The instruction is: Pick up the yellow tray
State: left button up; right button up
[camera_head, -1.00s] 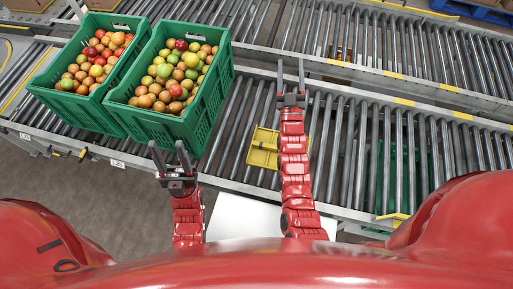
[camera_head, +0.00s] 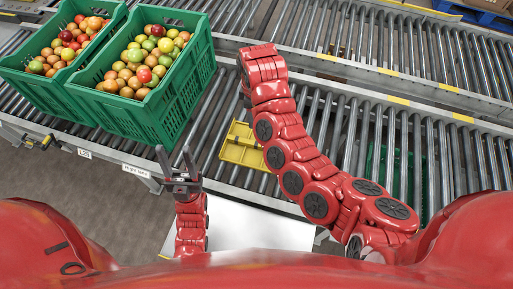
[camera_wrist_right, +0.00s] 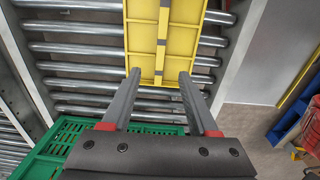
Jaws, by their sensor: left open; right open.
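The yellow tray (camera_head: 241,147) lies on the near roller conveyor, right of the green crates, partly hidden by my right arm in the head view. In the right wrist view the tray (camera_wrist_right: 190,30) fills the top middle, with ribs across it. My right gripper (camera_wrist_right: 159,72) is open and empty, its fingertips at the tray's near edge in that picture. I cannot tell whether they touch it. In the head view the right arm hides most of this gripper. My left gripper (camera_head: 174,148) is open and empty, in front of the conveyor's near edge.
Two green crates full of tomatoes, a near one (camera_head: 178,108) and one farther left (camera_head: 32,87), stand on the near conveyor (camera_head: 440,160). Part of a green crate (camera_wrist_right: 55,145) shows close to the right gripper. A second conveyor runs behind. Rollers to the right are mostly clear.

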jog(key=b, duration=0.1)
send_over(257, 143)
jog(key=f, duration=1.1)
jog(key=shift+a+f, duration=0.35)
jog(key=shift+a, duration=0.05)
jog(key=f, duration=0.5)
jog(key=shift+s+d+f, duration=0.1)
jog(key=shift+d+f, duration=0.05)
jog(key=shift+d, duration=0.15)
jog(key=shift+f, duration=0.2)
jog(key=shift+c, duration=0.2)
grip_shut()
